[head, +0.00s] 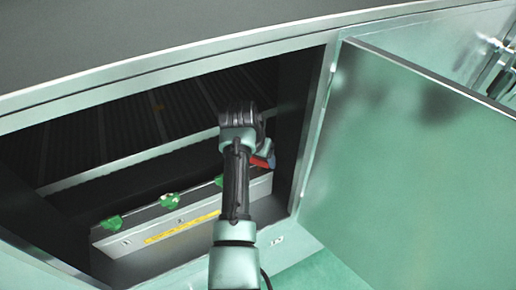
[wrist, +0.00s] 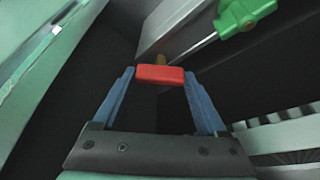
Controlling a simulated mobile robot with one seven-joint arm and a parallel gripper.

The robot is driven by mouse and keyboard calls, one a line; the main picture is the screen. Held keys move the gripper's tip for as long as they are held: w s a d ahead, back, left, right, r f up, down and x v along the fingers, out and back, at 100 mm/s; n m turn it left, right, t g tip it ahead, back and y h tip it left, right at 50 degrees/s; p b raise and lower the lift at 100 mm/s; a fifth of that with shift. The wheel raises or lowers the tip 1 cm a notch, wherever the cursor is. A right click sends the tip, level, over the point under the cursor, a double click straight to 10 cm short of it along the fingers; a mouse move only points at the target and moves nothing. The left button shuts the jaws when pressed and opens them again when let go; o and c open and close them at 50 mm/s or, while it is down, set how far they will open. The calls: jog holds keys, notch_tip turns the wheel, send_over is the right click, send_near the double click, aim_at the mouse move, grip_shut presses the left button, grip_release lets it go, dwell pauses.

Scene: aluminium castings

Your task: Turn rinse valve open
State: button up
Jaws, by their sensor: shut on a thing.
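A red valve handle (wrist: 160,73) sits between the blue fingertips of my gripper (wrist: 159,77) in the wrist view, with a brass stem just behind it. My gripper is shut on this handle, one finger at each end. In the head view a small part of the red handle (head: 260,162) shows to the right of my arm, inside the open cabinet. Several green valve handles (head: 170,200) stand in a row along the grey manifold box (head: 120,242) to the left. One green handle (wrist: 243,14) also shows at upper right in the wrist view. No label marking the rinse valve is readable.
The cabinet door (head: 410,150) stands open on the right. The cabinet's upper edge (head: 200,68) runs above my arm, and its dark side wall (head: 292,120) is close on the right. A yellow strip (head: 182,228) marks the box front. Pipework (head: 495,65) shows at far right.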

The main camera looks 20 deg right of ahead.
jog(key=n+p, duration=0.1)
jog(key=n, duration=0.1)
jog(key=n+t+y+p, duration=0.1)
jog(key=n, duration=0.1)
jog(key=shift+d+r+n+y+p, duration=0.2)
jog(key=shift+n+y+p, duration=0.1)
jog(key=n+y, duration=0.1)
jog(key=n, duration=0.1)
jog(key=n+y, duration=0.1)
jog(key=n, duration=0.2)
jog(key=shift+d+f, duration=0.1)
jog(key=shift+n, duration=0.3)
jog(key=o, duration=1.3)
jog(key=shift+s, duration=0.1)
jog(key=v, duration=0.7)
jog(key=shift+r, duration=0.2)
jog(key=shift+s, duration=0.1)
